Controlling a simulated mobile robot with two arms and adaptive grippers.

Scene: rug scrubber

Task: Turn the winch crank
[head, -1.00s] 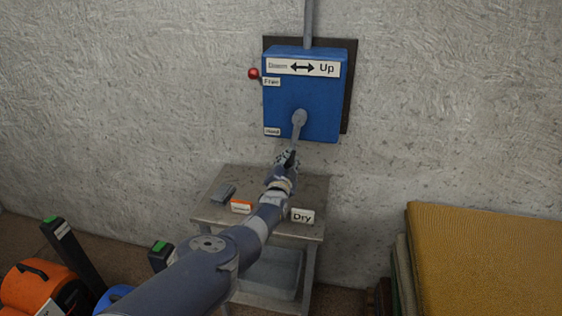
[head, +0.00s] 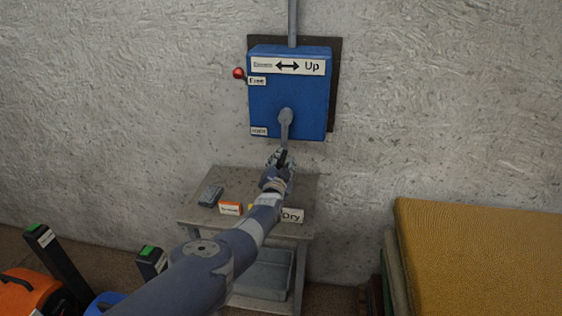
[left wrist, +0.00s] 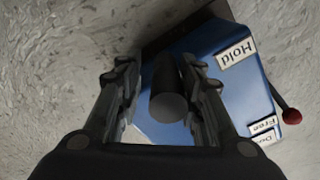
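The winch is a blue box (head: 288,95) on the wall, labelled with a double arrow and "Up". Its grey crank (head: 286,122) hangs down from the front of the box. In the left wrist view the crank's dark round grip (left wrist: 168,103) points toward the camera. My left gripper (head: 279,158) is at the lower end of the crank. In the left wrist view my left gripper (left wrist: 158,78) is open, with the grip between its fingers, closer to the right finger. A gap shows on the left side. My right gripper is not in view.
A red-knobbed lever (head: 239,73) sticks out left of the box by the "Free" label; "Hold" is lower. A small metal table (head: 196,214) with signs stands below. A yellow rug stack (head: 475,250) is at right, and an orange machine (head: 28,292) at lower left.

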